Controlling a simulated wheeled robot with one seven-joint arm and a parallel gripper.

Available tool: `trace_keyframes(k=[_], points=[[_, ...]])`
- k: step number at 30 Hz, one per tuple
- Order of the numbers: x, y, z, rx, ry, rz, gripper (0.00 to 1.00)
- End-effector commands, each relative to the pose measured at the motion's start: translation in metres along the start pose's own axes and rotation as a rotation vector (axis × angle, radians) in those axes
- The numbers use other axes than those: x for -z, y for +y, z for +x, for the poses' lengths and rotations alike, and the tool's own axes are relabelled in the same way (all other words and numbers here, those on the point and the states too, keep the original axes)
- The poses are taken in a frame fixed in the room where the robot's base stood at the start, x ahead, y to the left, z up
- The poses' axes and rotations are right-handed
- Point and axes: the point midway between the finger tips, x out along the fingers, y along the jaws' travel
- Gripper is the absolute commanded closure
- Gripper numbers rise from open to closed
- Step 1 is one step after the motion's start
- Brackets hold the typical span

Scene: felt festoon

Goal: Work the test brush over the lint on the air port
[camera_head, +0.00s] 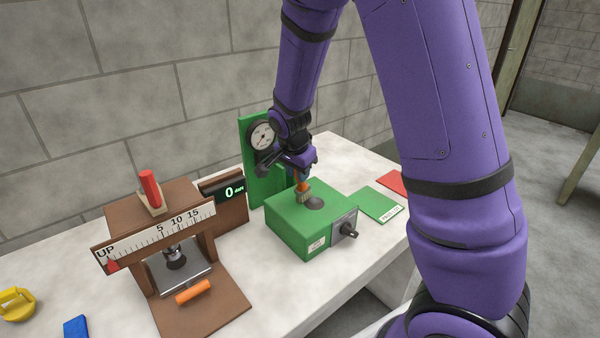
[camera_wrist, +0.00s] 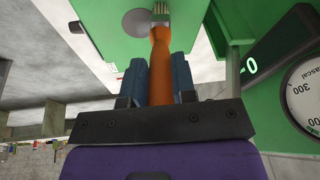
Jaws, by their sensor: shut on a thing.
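My gripper (camera_head: 301,173) is shut on the orange handle of the test brush (camera_head: 302,190). The brush points down, its pale bristles just over or on the top of the green box (camera_head: 290,235), at the left edge of the round grey air port (camera_head: 315,203). In the wrist view the brush (camera_wrist: 161,40) runs out between my gripper's blue fingers (camera_wrist: 160,75), and its bristles overlap the edge of the grey port (camera_wrist: 136,23). I cannot tell whether the bristles touch. Lint cannot be made out on the port.
A dial gauge (camera_head: 262,136) stands on a green panel behind the box. A black knob (camera_head: 349,231) sticks out of the box's front. A brown rig (camera_head: 122,215) with a scale and a display (camera_head: 229,191) stand left. Green (camera_head: 379,205) and red (camera_head: 393,183) pads lie right.

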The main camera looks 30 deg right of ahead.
Motion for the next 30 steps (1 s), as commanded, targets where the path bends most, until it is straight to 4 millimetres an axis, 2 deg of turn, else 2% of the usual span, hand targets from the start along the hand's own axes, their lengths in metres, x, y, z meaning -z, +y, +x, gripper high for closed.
trace_keyframes(k=[15, 20, 30], points=[[-0.005, 0.023, -0.002, 0.0, 0.0, 0.001, 0.99], [-0.004, 0.02, -0.002, -0.001, 0.0, 0.001, 0.99], [0.0, 0.002, 0.0, 0.001, 0.0, 0.0, 0.99]])
